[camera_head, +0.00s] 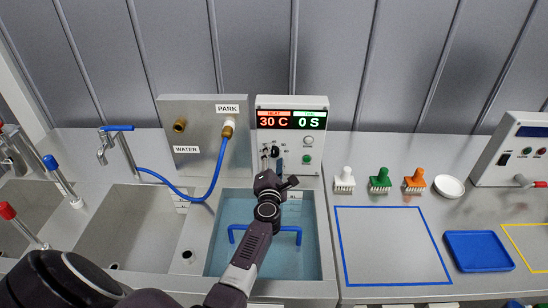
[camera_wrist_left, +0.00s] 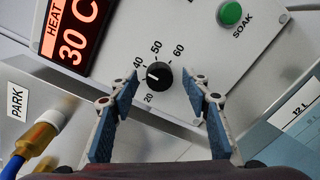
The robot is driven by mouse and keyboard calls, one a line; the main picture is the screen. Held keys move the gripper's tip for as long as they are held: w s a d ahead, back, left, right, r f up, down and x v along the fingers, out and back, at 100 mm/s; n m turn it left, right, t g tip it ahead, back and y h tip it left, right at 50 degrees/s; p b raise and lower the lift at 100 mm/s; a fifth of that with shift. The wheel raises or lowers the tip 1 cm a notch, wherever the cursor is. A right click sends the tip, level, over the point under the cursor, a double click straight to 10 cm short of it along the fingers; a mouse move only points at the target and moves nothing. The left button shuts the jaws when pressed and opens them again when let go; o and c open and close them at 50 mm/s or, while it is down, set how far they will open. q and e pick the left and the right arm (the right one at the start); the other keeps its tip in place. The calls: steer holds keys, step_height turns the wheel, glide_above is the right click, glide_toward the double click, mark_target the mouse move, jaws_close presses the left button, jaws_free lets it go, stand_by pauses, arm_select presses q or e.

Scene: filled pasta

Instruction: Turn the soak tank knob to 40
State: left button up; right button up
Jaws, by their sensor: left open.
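The heat knob (camera_wrist_left: 159,75) is a round black dial on the white control panel (camera_head: 292,135), ringed by numbers from 20 to 60. Its white pointer mark points left, between 20 and 40, in the left wrist view. The red heat display (camera_head: 273,122) reads 30 C; the display beside it reads 0 S. My left gripper (camera_wrist_left: 160,84) is open, with one blue-padded finger on each side of the knob and visible gaps to it. In the head view my left gripper (camera_head: 274,180) is in front of the panel, over the back of the water-filled soak tank (camera_head: 217,235). My right gripper is not in view.
A green soak button (camera_wrist_left: 230,13) is on the same panel. A metal box with a hose on its PARK fitting (camera_head: 228,128) stands to the left. Several brushes (camera_head: 379,180), a white dish (camera_head: 449,186) and a blue tray (camera_head: 477,251) are on the counter at right.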

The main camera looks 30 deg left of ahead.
arm_select(q)
steer(key=v, duration=0.7)
stand_by(0.5)
